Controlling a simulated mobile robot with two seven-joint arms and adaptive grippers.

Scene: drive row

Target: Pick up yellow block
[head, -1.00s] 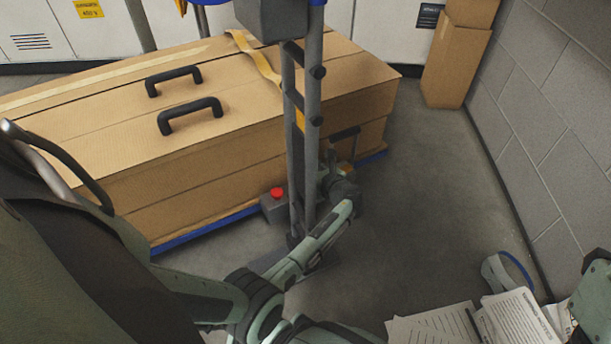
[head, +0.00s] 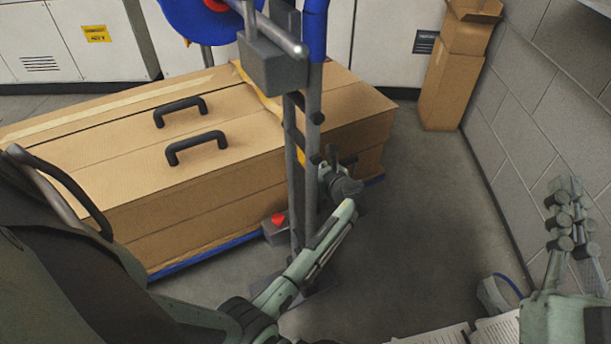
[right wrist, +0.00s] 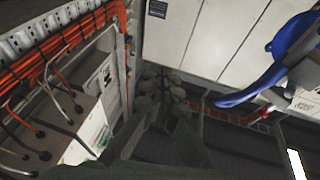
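I cannot make out a yellow block in either view now. A yellow strap (head: 256,88) runs over the large cardboard crate, and a small orange-yellow patch (head: 301,157) shows between the dark posts; it may be the same strap. My left gripper (head: 345,172) is by the crate's right end, just right of the posts. It is small and partly hidden, so its finger state is unclear. My right gripper (head: 565,185) is raised at the right by the block wall, its fingers close together and nothing visible between them. It also shows in the right wrist view (right wrist: 164,74).
The crate (head: 90,175) with black handles fills the left. A grey-and-blue post stand (head: 312,150) with a red button stands before it. Cardboard boxes (head: 450,75) stand at the back right. Papers (head: 440,336) lie below. Floor right of the stand is clear. Orange cables (right wrist: 60,50) line a cabinet.

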